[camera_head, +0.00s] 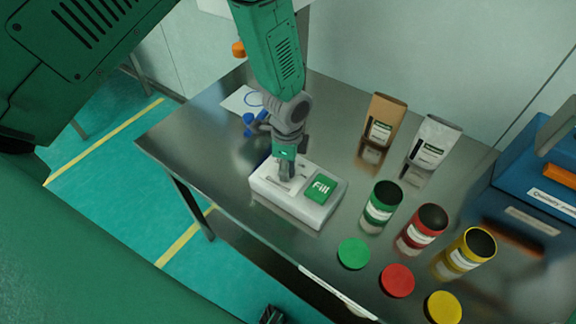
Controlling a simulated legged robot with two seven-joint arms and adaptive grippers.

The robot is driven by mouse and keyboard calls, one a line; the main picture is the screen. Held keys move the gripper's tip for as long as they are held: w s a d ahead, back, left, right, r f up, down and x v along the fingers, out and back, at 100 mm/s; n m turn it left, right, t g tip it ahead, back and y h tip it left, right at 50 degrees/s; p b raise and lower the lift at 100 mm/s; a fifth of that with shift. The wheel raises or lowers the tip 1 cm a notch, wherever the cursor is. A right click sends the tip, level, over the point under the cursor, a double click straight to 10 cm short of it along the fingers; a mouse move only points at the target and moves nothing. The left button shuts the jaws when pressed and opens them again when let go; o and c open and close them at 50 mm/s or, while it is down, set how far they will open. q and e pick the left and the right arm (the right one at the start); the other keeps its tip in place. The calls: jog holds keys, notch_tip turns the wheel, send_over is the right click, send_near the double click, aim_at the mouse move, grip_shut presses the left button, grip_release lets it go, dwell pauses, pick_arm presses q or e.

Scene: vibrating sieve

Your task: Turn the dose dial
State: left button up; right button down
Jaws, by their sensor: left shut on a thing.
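A white dosing box (263,191) with a green "Fill" button (320,188) sits near the front edge of the metal table. My left gripper (286,172) points down onto the left part of the box's top, beside the button. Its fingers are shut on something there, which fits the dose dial. The dial itself is hidden by the fingers, so its setting cannot be read. A small dark part at the bottom edge (272,315) looks like the tip of my right gripper; its fingers cannot be made out.
Green (382,202), red (422,226) and yellow (470,249) jars stand right of the box, with matching lids in front. Brown (381,122) and white (433,141) bags stand behind. A blue case (535,180) is at far right. A blue item (249,119) lies behind my gripper.

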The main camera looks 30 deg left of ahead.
pick_arm(q)
jog(key=shift+w+n, duration=0.1)
jog(key=shift+n, duration=0.2)
jog(key=o, duration=1.1)
jog(key=shift+o, duration=0.2)
jog(key=shift+w+f, duration=0.1)
jog(key=shift+r, duration=0.45)
notch_tip(320, 180, up, 11)
